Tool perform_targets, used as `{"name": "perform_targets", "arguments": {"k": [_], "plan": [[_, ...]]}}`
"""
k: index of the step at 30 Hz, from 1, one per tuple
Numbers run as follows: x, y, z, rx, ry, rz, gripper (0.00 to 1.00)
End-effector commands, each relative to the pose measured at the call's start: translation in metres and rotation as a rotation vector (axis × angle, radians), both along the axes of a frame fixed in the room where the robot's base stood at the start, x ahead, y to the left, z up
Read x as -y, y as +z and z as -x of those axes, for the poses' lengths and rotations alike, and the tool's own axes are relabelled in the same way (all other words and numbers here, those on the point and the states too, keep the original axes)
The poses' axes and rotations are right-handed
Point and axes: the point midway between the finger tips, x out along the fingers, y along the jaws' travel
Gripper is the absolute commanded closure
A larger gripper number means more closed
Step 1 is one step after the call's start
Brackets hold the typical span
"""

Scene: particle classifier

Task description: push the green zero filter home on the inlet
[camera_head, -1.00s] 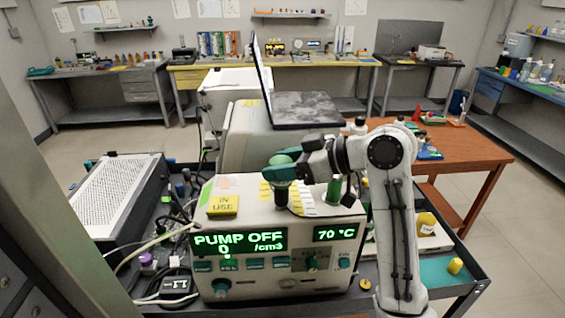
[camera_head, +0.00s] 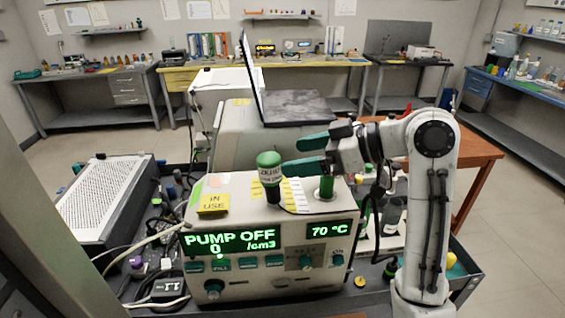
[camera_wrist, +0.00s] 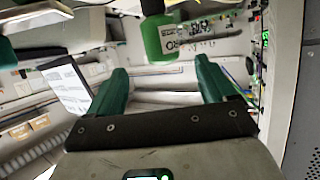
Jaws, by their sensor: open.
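The green zero filter (camera_head: 268,160) stands upright on top of the white instrument (camera_head: 225,268), over a dark inlet fitting (camera_head: 272,194). Its white label faces me. I cannot tell how deep it sits on the inlet. My gripper (camera_head: 291,157) is open and empty just to the right of the filter, its two green fingers pointing left towards it with a small gap. In the wrist view the filter (camera_wrist: 160,38) shows upper centre, beyond the spread fingers (camera_wrist: 158,80) and not between them.
A second green cylinder (camera_head: 326,187) stands upright on the instrument, below my wrist. A yellow "IN USE" tag (camera_head: 214,203) lies at the top left. The screen reads "PUMP OFF" (camera_head: 231,241). A laptop (camera_head: 290,108) stands behind. A perforated grey box (camera_head: 108,200) and cables are at left.

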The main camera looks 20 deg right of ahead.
Motion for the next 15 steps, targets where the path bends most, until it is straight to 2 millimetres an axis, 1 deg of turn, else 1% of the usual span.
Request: {"name": "perform_targets", "arguments": {"k": [1,6,10,15], "plan": [[0.007,0.003,0.006,0.002,-0.002,0.001,0.16],[0.022,0.012,0.02,0.0,-0.001,0.0,0.16],[0.027,0.015,0.026,0.001,0.0,0.001,0.16],[0.028,0.016,0.028,0.0,0.001,0.001,0.16]]}}
